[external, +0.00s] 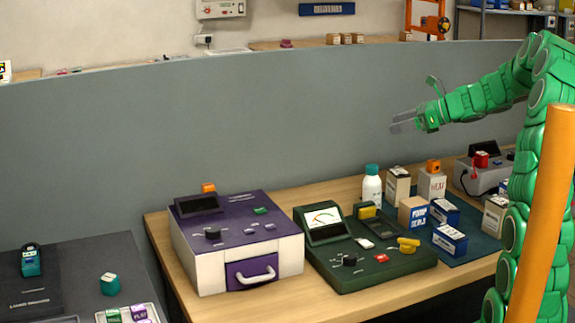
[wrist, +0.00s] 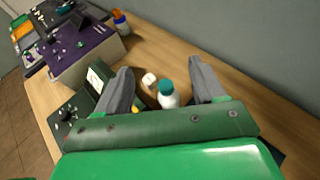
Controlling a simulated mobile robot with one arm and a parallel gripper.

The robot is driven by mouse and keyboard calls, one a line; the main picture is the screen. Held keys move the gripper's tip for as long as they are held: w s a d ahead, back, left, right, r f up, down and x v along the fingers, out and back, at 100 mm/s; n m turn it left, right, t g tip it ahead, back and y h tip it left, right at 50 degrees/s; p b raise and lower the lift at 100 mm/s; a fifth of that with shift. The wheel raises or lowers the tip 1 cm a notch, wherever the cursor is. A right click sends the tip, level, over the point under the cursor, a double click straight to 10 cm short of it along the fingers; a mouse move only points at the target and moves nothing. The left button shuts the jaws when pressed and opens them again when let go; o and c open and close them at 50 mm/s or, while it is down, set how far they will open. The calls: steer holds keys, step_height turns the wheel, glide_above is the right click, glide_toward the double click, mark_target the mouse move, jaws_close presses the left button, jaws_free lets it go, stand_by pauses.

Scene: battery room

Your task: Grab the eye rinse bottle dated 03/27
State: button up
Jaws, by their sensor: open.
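A white bottle with a teal cap (external: 372,187) stands upright on the wooden table, behind the green meter device. It also shows in the wrist view (wrist: 168,98), low between my fingers. Any date on it is too small to read. A second, orange-capped bottle with a blue body (wrist: 121,22) stands beside the purple device in the wrist view. In the external view only its orange top (external: 208,188) shows behind that device. My gripper (external: 404,121) is open and empty, above the table and apart from the white bottle; its fingers also show in the wrist view (wrist: 158,70).
The purple device (external: 285,255) and green meter device (external: 340,277) fill the table's left and middle. Several boxes (external: 412,212) crowd to the bottle's right. A grey partition (external: 250,120) rises behind.

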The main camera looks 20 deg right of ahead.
glide_toward(371, 188)
steer(key=w+f, duration=0.2)
steer(key=w, duration=0.1)
steer(key=shift+w+x, duration=0.25)
steer(key=shift+x, duration=3.8)
steer(key=shift+d+r, duration=0.1)
steer(key=shift+d, duration=0.05)
steer(key=shift+c, duration=0.3)
steer(key=c, duration=0.9)
steer(key=shift+o, duration=0.2)
